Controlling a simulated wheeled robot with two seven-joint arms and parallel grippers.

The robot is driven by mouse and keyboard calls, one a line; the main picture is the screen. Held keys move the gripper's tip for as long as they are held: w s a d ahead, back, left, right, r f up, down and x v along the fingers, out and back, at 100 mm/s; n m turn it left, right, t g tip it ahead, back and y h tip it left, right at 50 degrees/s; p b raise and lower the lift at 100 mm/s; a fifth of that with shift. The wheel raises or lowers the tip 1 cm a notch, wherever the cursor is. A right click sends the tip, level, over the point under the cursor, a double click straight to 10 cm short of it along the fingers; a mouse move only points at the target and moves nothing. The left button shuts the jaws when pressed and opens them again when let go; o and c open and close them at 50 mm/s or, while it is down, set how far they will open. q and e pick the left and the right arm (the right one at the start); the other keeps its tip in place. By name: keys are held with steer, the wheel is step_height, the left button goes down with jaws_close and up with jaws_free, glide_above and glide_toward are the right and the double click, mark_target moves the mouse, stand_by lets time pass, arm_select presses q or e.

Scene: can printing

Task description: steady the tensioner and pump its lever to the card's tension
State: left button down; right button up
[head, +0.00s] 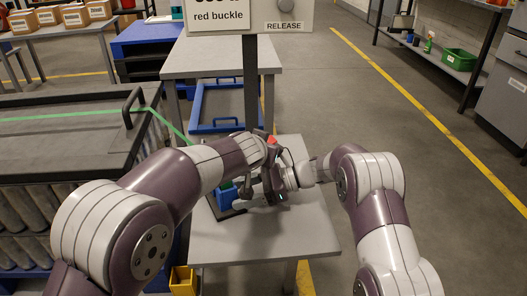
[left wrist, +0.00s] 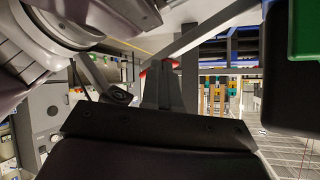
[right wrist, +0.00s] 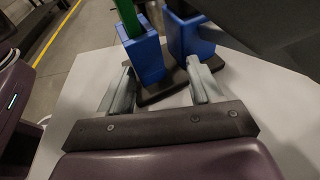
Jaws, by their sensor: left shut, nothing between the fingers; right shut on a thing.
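The tensioner (right wrist: 148,60) shows in the right wrist view as blue blocks on a dark base, with a green strap rising from one block. In the head view its blue part (head: 228,195) stands on a small grey table, partly hidden by my arms. My right gripper (right wrist: 160,78) has its fingers on either side of the blue block and is shut on the tensioner. My left gripper (left wrist: 161,68) is shut and empty, with red bits at its tip; in the head view it is over the tensioner, close to my right gripper. The lever cannot be made out clearly.
The green strap (head: 70,115) crosses a dark-topped crate (head: 40,140) at left. The small table's (head: 265,240) front is clear. A yellow bin (head: 183,281) is below left.

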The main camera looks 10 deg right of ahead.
arm_select(q)
steer(key=shift+s+a+r, duration=0.1)
steer(key=shift+a+r, duration=0.2)
steer(key=shift+r, duration=0.25)
steer(key=shift+a+r, duration=0.25)
steer(key=shift+r, duration=0.25)
arm_select(e)
steer(key=shift+f, duration=0.1)
steer(key=c, duration=0.5)
arm_select(q)
steer(key=shift+s+a+r, duration=0.1)
steer(key=shift+a+r, duration=0.3)
steer(key=shift+r, duration=0.35)
steer(key=shift+s+a+r, duration=0.1)
steer(key=shift+a+r, duration=0.3)
steer(key=shift+r, duration=0.35)
steer(key=shift+s+a+r, duration=0.1)
steer(key=shift+a+r, duration=0.3)
steer(key=shift+r, duration=0.35)
arm_select(e)
steer(key=shift+o, duration=0.2)
